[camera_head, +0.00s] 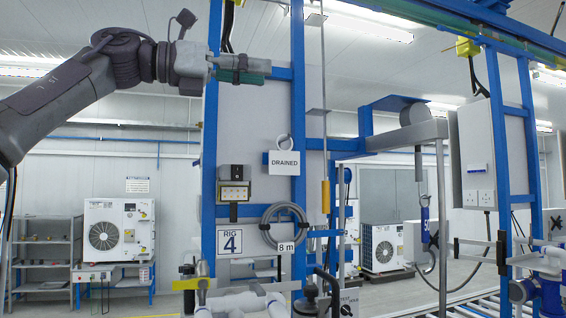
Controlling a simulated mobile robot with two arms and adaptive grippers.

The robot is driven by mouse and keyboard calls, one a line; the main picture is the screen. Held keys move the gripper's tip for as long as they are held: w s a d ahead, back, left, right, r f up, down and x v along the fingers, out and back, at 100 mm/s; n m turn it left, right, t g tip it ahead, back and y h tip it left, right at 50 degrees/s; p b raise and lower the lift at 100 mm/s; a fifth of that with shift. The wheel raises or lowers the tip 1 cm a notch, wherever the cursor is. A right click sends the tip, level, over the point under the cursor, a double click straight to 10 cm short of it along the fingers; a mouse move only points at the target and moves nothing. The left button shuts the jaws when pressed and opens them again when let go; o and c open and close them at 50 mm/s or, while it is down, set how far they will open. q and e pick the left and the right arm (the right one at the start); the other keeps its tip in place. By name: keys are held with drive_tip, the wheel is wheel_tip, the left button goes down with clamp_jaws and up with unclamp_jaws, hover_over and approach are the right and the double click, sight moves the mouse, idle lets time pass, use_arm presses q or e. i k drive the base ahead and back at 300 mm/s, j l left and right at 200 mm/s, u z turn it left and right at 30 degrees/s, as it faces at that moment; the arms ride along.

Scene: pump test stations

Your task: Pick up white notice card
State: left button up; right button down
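A white card marked DRAINED (284,164) hangs upright by a white ring from a hook on the blue-framed panel, near the middle of the view. My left gripper (256,70) is up and to the left of the card, in front of the upper part of the panel and clear of the card. It points right and is seen side-on, so I cannot tell how far its fingers are apart. I see nothing clearly held in it. My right gripper does not show.
Below the card, a coiled grey hose (284,228) with an 8 m tag hangs on the panel. A small gauge box (234,190) and a RIG 4 sign (230,241) are left of it. A thin rod with a yellow grip (325,195) hangs to the right.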

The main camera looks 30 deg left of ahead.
sight(281, 162)
drive_tip(key=i+j, duration=1)
drive_tip(key=i, duration=0.05)
